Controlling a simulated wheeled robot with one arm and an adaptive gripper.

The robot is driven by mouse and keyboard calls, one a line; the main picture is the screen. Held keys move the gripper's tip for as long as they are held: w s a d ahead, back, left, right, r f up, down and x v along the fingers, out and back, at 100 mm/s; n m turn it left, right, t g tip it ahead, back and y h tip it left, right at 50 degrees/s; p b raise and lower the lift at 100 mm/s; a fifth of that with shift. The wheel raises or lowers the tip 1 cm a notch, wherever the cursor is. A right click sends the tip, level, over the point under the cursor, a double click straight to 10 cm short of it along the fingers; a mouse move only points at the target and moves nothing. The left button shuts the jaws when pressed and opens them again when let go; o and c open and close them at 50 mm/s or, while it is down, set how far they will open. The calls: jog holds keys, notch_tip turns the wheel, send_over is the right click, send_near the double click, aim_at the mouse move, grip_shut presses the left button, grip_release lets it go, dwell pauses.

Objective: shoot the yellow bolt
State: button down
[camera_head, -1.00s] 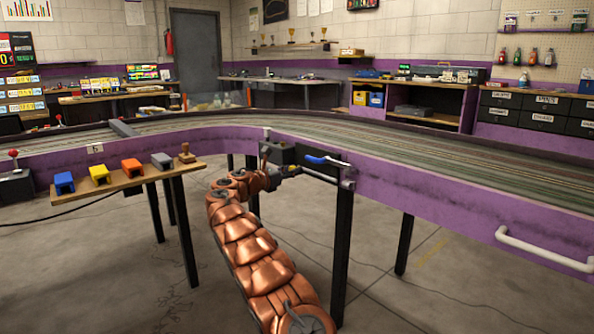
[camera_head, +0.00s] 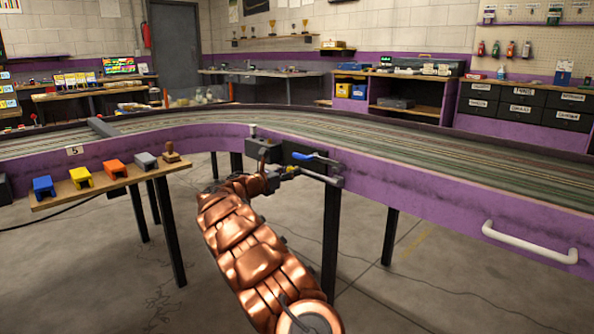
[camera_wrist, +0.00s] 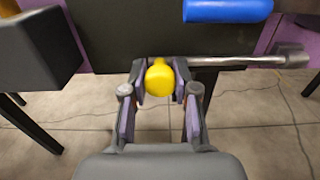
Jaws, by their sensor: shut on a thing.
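The yellow bolt's round knob (camera_wrist: 159,78) shows in the wrist view, between the fingertips of my gripper (camera_wrist: 159,90). The fingers are closed in on it from both sides. In the head view my gripper (camera_head: 283,174) is at the purple side of the track table, just below a blue handle (camera_head: 313,157). The yellow part is mostly hidden there by my gripper. A metal rod (camera_wrist: 235,61) runs to the right from behind the knob in the wrist view and ends in a thicker grey head (camera_wrist: 290,57).
The blue handle also shows above the rod in the wrist view (camera_wrist: 228,10). A dark block (camera_wrist: 40,48) is close on the left. A wooden shelf (camera_head: 105,187) with coloured blocks is left of my arm. A white rail (camera_head: 528,241) is on the table's right side.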

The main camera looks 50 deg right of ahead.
jog(key=shift+s+f, duration=0.1)
jog(key=c, duration=1.1)
grip_release()
jog(key=a, duration=0.8)
jog(key=w+a, duration=0.1)
jog(key=a, duration=0.3)
jog(key=shift+w, duration=0.1)
